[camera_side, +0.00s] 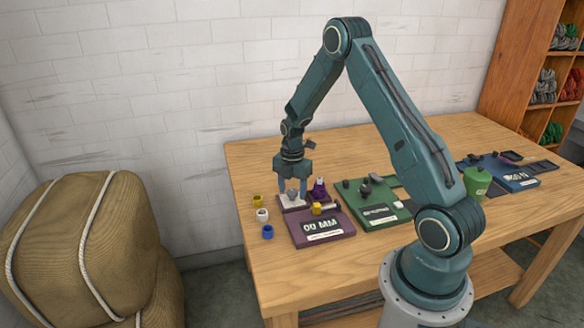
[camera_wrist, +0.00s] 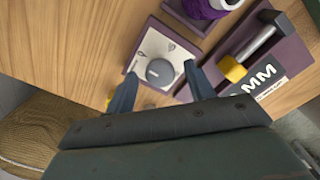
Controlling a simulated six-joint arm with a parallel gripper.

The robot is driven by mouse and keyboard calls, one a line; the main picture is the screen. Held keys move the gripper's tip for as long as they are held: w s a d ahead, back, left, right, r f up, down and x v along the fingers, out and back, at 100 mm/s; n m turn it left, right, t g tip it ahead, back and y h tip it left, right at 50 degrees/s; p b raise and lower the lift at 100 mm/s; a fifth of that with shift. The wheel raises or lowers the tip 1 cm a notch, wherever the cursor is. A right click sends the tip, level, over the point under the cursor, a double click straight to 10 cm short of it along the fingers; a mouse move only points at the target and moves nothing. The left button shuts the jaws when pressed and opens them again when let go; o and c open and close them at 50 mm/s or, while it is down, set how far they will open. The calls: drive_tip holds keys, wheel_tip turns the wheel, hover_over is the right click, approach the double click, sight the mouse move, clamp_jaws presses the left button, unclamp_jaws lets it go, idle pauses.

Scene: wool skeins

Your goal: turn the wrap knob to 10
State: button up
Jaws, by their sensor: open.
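The knob (camera_wrist: 160,72) is a round grey dial on a white square plate with dark marks, seen in the wrist view. The plate (camera_wrist: 152,46) has a purple edge and also shows in the side view (camera_side: 293,201). My gripper (camera_wrist: 158,84) is open, with one finger on each side of the knob. I cannot tell whether the fingers touch it. In the side view my gripper (camera_side: 292,190) points down over the plate. The number the knob points to is too small to read.
A purple spool (camera_side: 319,189) and a purple board (camera_side: 322,228) with a yellow-ended lever (camera_wrist: 234,68) are close by. Yellow, white and blue cups (camera_side: 267,231) stand to the left. A green board (camera_side: 374,204) and a blue board (camera_side: 509,175) lie further right.

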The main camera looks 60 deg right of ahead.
drive_tip(key=shift+c, duration=0.2)
drive_tip(key=c, duration=0.9)
drive_tip(key=shift+c, duration=0.2)
